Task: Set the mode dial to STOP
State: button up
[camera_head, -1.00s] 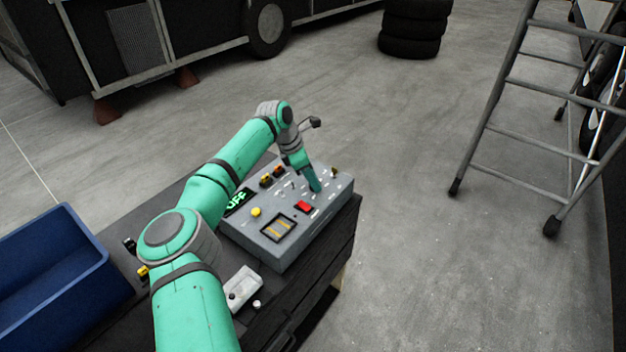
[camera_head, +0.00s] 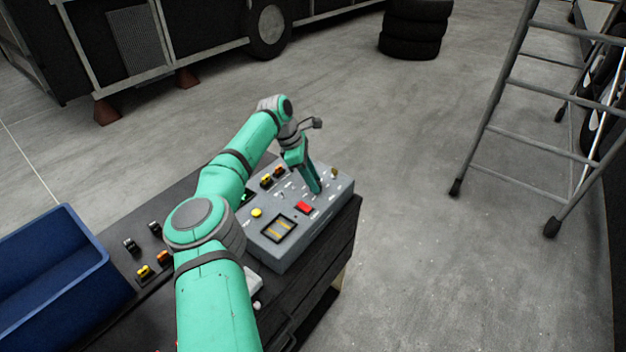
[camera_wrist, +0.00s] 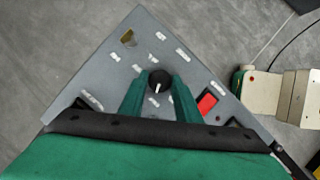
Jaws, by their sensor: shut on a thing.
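The mode dial (camera_wrist: 159,80) is a round black knob with a white pointer line, set in the top of the grey control box (camera_head: 287,255). In the wrist view the pointer runs downward and slightly left from the knob's middle. White label plates surround it, but their words are too small to read. My gripper (camera_wrist: 158,85) is shut on the dial, with one green finger on each side. In the head view my gripper (camera_head: 318,190) comes down onto the box from above, and its fingers hide the dial.
The box also carries a red switch (camera_head: 304,208), a yellow button (camera_head: 257,212) and a brass-coloured key-like part (camera_wrist: 128,38). A blue bin (camera_head: 75,290) stands at the left of the dark bench. A stepladder (camera_head: 500,130) stands on the floor at right.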

jog(key=o, duration=1)
jog(key=v, duration=1.1)
jog(key=shift+f, duration=0.1)
